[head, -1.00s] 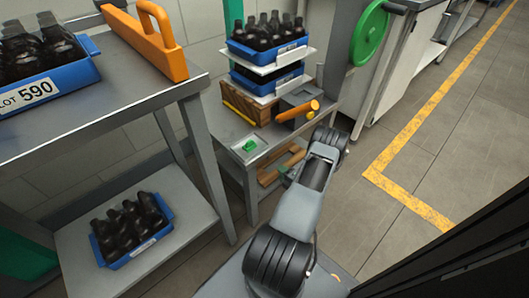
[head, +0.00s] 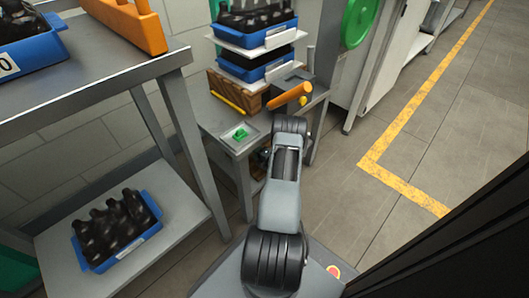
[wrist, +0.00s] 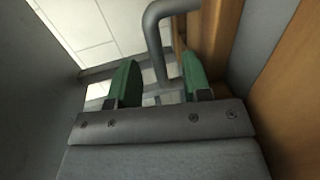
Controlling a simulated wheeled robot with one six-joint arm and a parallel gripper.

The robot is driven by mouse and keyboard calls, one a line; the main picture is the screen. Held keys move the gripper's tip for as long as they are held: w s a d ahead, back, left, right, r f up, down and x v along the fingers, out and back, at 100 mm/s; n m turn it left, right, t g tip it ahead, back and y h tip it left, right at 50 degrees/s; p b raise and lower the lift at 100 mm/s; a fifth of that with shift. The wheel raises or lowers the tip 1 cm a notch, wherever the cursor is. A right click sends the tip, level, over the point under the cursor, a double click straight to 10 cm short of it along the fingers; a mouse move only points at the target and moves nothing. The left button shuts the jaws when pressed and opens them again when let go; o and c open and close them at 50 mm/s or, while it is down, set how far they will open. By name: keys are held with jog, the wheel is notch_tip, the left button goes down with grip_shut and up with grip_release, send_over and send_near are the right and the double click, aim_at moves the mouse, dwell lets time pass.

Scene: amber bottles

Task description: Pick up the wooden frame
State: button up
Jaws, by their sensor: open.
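The wooden frame is mostly hidden in the head view by my arm (head: 280,190); only a small brown patch (head: 259,173) shows below the small table's top. In the wrist view, brown wood (wrist: 224,38) stands just right of my gripper (wrist: 162,85), and a larger wooden face (wrist: 288,105) fills the right edge. I cannot tell whether both belong to the frame. A grey bent bar (wrist: 157,38) comes down just beyond the fingers. In the head view the gripper itself is hidden.
The small grey table (head: 212,118) carries stacked blue crates of bottles (head: 262,38), an orange-handled tool (head: 290,95) and a green item in a tray (head: 241,133). A shelf at left holds a blue bottle crate (head: 128,250). The floor at right (head: 340,205) is clear.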

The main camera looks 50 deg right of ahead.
jog(key=shift+w, duration=0.55)
jog(key=shift+c, duration=0.2)
grip_shut()
jog(key=shift+d, duration=0.1)
dwell(0.8)
